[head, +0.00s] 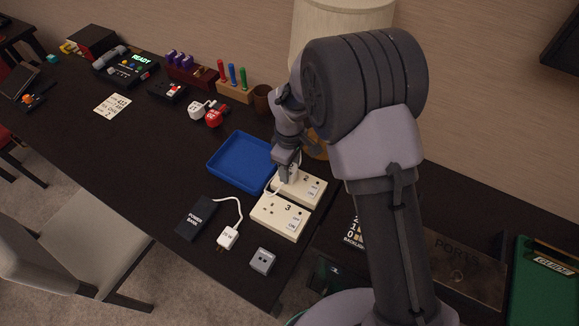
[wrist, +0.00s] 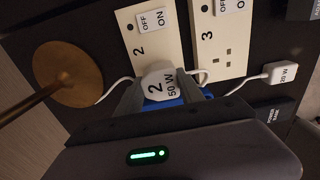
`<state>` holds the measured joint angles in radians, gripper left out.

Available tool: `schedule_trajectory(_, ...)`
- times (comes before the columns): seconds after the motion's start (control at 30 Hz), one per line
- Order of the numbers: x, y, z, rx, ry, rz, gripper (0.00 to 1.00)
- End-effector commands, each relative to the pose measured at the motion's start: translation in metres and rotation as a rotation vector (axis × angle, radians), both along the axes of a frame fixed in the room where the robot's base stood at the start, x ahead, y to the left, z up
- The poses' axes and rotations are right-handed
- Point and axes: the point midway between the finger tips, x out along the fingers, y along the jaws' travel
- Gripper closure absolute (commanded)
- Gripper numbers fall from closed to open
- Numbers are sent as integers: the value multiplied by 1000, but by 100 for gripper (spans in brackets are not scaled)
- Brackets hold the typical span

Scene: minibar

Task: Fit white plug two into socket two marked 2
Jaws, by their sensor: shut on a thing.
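My gripper (head: 287,168) is shut on a white plug (wrist: 158,84) marked 2 and 50 W; a little of the plug shows white in the head view. The plug is at the lower end of the cream socket block (wrist: 143,38) marked 2, which also shows in the head view (head: 312,190). The plug hides that block's holes, and I cannot tell whether it touches the block or is in it. The block's ON and OFF labels are uncovered. A white cable runs from the plug.
Socket block 3 (head: 279,217) lies beside block 2, with its holes bare. A blue tray (head: 212,165) is just left. A lamp base (wrist: 68,74) stands close by.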

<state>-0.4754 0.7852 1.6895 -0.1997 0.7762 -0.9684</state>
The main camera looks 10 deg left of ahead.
Motion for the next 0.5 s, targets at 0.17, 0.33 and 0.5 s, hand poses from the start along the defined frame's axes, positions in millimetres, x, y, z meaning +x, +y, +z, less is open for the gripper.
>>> schedule_trajectory(0.17, 0, 0, -5, 0, 0, 0, 100)
schedule_trajectory(0.33, 0, 0, -9, 0, 0, 0, 100)
schedule_trajectory(0.5, 0, 0, -14, 0, 0, 0, 100)
